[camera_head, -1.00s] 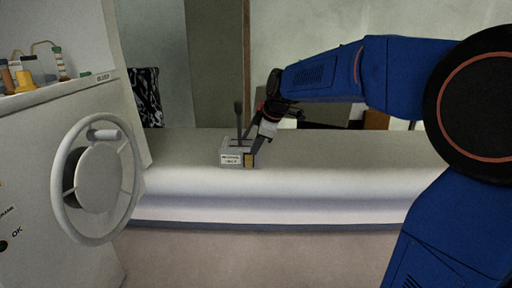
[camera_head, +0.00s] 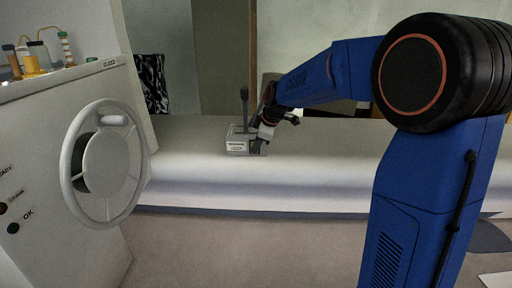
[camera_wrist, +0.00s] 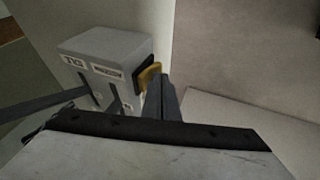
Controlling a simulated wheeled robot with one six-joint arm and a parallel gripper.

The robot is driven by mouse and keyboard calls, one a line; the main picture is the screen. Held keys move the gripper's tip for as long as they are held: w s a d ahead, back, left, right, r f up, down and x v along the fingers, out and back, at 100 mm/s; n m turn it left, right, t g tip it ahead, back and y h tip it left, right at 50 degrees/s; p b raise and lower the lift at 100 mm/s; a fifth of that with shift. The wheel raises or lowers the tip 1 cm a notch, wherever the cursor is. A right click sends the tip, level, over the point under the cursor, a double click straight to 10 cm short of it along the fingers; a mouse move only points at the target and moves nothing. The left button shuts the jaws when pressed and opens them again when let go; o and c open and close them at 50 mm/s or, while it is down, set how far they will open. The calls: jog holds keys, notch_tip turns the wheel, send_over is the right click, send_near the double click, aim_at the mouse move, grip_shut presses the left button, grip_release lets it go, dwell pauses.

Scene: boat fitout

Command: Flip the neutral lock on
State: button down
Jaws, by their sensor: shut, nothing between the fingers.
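A small grey control box (camera_head: 238,146) with a printed label and an upright dark lever (camera_head: 244,105) stands on the pale ledge. In the wrist view the box (camera_wrist: 105,50) shows labels and dark slots, and a grey bar, likely the lever (camera_wrist: 45,104), extends left. A yellow piece (camera_wrist: 149,76), probably the neutral lock, is on the box's side; its exact position is unclear. My gripper (camera_head: 259,146) is shut and empty at the box's right side. In the wrist view its fingers (camera_wrist: 162,98) are right beside the yellow piece; I cannot tell if they touch it.
A white console with a steering wheel (camera_head: 104,165) stands at left, with bottles (camera_head: 32,64) on top. The pale ledge (camera_head: 330,165) runs right from the box and is mostly clear. A wall is behind it. The floor in front is open.

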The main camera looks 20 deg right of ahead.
jog(key=shift+f, duration=0.1)
jog(key=shift+w+t, duration=0.15)
jog(key=shift+t, duration=0.25)
dwell(0.3)
jog(key=shift+r, duration=0.75)
